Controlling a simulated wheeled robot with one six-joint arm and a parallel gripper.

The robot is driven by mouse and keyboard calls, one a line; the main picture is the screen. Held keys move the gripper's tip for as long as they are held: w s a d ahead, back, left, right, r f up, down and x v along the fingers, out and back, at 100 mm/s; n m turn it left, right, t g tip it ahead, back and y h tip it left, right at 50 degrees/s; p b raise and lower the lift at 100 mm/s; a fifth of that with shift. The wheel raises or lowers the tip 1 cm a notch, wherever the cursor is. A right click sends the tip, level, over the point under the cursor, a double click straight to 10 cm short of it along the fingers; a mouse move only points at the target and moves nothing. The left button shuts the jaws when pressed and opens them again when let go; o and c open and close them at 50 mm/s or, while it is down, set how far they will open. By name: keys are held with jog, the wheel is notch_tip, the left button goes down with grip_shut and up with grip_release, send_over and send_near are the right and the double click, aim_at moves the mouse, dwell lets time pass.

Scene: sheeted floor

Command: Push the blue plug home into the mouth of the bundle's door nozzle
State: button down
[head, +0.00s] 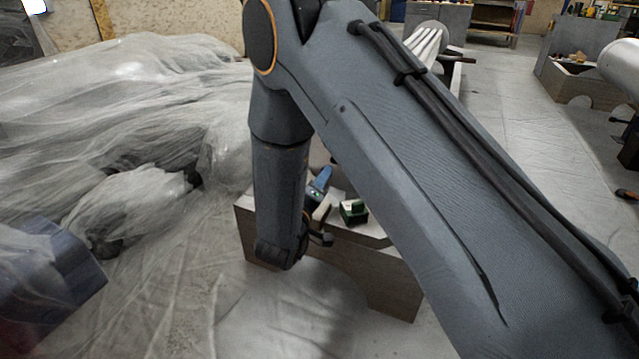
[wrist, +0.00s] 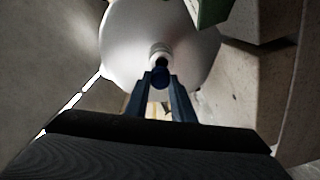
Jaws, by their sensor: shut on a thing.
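In the wrist view, a white rounded body (wrist: 125,40) carries a short pale nozzle (wrist: 160,50). The blue plug (wrist: 160,73) is at the near end of this nozzle and in line with it. I cannot tell how deep it sits in the mouth, which the plug covers. My gripper (wrist: 160,80) is shut on the blue plug, with a dark blue finger on each side of it. In the head view my own arm hides the plug and nozzle, and I cannot make out the gripper's fingers there.
In the head view a wooden box (head: 385,285) holding a green item (head: 354,212) and a blue tool (head: 319,187) stands behind my arm. Clear sheeting (head: 120,130) is heaped at left, near a blue box (head: 60,265). A green object (wrist: 212,10) is close above in the wrist view.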

jog(key=shift+s+a+f+m+h, duration=0.2)
jog(key=shift+s+a+h, duration=0.1)
jog(key=shift+s+a, duration=0.1)
jog(key=shift+s+a+f+m+h, duration=0.1)
jog(key=shift+s+a+m+h, duration=0.1)
jog(key=shift+s+a+h, duration=0.15)
jog(key=shift+d, duration=0.15)
jog(key=shift+r, duration=0.1)
jog(key=shift+p+x, duration=0.45)
jog(key=shift+x, duration=2.35)
jog(key=shift+w+p, duration=0.35)
jog(key=shift+w, duration=0.05)
jog(key=shift+p, duration=0.4)
jog(key=shift+x, duration=1.25)
